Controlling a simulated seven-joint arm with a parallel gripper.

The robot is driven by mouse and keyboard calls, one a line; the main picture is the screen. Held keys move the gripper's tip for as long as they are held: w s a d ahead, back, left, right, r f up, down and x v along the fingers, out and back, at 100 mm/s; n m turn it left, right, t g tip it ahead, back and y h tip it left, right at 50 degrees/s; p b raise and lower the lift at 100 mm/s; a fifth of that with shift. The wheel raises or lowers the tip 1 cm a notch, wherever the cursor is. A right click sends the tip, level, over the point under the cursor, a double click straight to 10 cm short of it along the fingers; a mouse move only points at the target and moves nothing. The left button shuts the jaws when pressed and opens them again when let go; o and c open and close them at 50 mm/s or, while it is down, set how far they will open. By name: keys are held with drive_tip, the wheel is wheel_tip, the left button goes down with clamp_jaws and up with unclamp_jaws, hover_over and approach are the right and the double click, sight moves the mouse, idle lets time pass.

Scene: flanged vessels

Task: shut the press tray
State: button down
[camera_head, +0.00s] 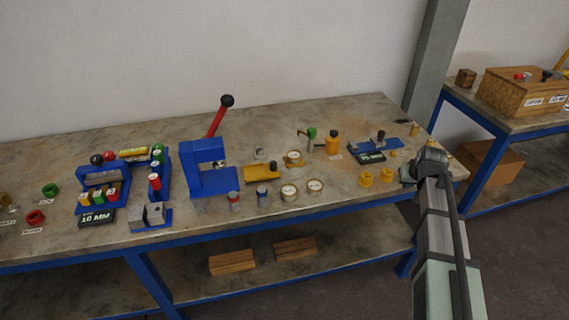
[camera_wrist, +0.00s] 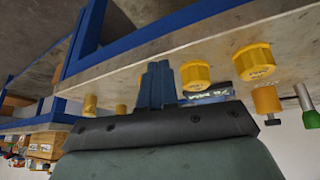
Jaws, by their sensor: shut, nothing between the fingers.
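The blue press (camera_head: 207,180) stands left of the middle of the bench in the head view, with a red lever (camera_head: 216,122) and black ball raised at its top. A yellow tray (camera_head: 260,173) sticks out of its right side, with a dark knob (camera_head: 273,166) at the tray's outer end. My gripper (camera_head: 408,179) is at the bench's right end, far from the tray. In the wrist view my gripper (camera_wrist: 158,84) has its fingers together and empty, beside yellow fittings. The press is not seen in the wrist view.
Two yellow fittings (camera_head: 376,177) are left of my gripper. Round gauges (camera_head: 289,192) and a yellow cylinder (camera_head: 333,144) stand between it and the tray. Small cylinders (camera_head: 263,195) stand in front of the tray. A blue rack (camera_head: 103,186) is farther left.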

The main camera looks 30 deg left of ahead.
sight(248, 179)
drive_tip(key=shift+y, duration=0.4)
drive_tip(key=a+r, duration=0.1)
drive_tip(key=a, duration=0.1)
drive_tip(key=a+r, duration=0.3)
drive_tip(key=shift+a, duration=0.35)
drive_tip(key=s+a+r+g+y, duration=0.1)
drive_tip(key=s+a+r+y, duration=0.1)
drive_tip(key=s+a, duration=0.8)
drive_tip(key=s+a+r+g+y, duration=0.2)
drive_tip(key=s+a, duration=0.2)
drive_tip(key=a, duration=1.1)
drive_tip(key=shift+m, duration=0.3)
drive_tip(key=x, duration=0.9)
drive_tip(key=shift+w+a+f, duration=0.1)
drive_tip(key=shift+w+a, duration=0.25)
drive_tip(key=shift+a, duration=0.1)
drive_tip(key=shift+s+a, duration=0.2)
drive_tip(key=shift+a, duration=0.3)
drive_tip(key=shift+s+a, duration=0.2)
drive_tip(key=shift+a, duration=0.3)
drive_tip(key=shift+s+a, duration=0.3)
drive_tip(key=shift+a, duration=0.5)
drive_tip(key=s+a, duration=0.9)
